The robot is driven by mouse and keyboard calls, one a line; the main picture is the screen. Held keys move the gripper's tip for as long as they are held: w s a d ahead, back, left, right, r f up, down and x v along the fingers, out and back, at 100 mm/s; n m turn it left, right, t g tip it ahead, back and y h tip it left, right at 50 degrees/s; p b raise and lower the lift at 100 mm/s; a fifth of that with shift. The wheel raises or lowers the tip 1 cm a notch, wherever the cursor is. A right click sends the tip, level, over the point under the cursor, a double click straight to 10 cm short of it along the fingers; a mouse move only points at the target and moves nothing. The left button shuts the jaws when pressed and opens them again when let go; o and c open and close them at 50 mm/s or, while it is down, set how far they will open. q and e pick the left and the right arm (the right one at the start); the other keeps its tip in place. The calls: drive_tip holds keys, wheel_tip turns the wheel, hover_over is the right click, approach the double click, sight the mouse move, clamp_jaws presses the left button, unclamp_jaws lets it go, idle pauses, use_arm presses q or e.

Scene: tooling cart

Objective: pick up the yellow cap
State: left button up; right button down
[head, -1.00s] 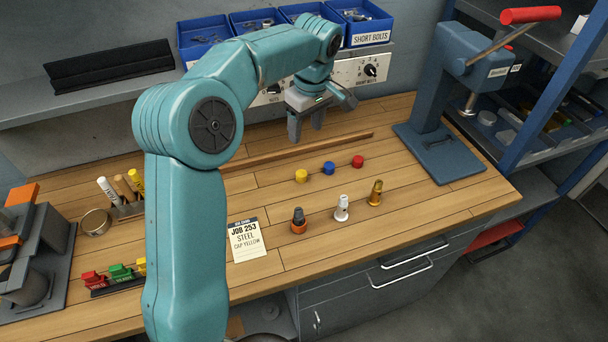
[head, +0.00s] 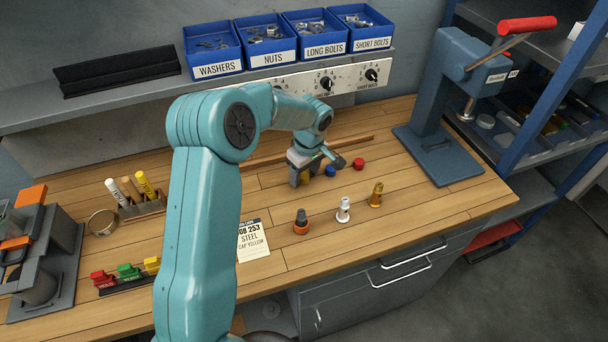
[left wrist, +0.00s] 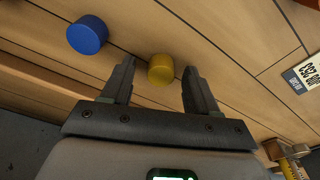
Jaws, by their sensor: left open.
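The yellow cap (left wrist: 160,69) sits on the wooden bench and lies between the two fingers of my left gripper (left wrist: 160,90) in the left wrist view, near their tips. The fingers are apart, with a gap on each side of the cap. In the head view my left gripper (head: 312,180) points down over the cap's place and mostly hides the yellow cap (head: 303,174). The blue cap (head: 330,171) is just right of the gripper, and it also shows in the left wrist view (left wrist: 87,35). The red cap (head: 358,163) is farther right. My right gripper does not show.
In front stand three fittings: a dark and orange one (head: 301,222), a white one (head: 343,210) and a brass one (head: 376,195). A job card (head: 252,241) reads "STEEL, CAP YELLOW". A blue press (head: 440,110) stands at right. A wooden strip (head: 350,142) runs behind.

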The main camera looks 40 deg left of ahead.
use_arm(q)
drive_tip(key=shift+s+f, duration=0.1)
drive_tip(key=shift+s, duration=0.1)
drive_tip(key=shift+w, duration=0.2)
drive_tip(key=c, duration=1)
drive_tip(key=shift+s, duration=0.15)
drive_tip(key=shift+c, duration=0.3)
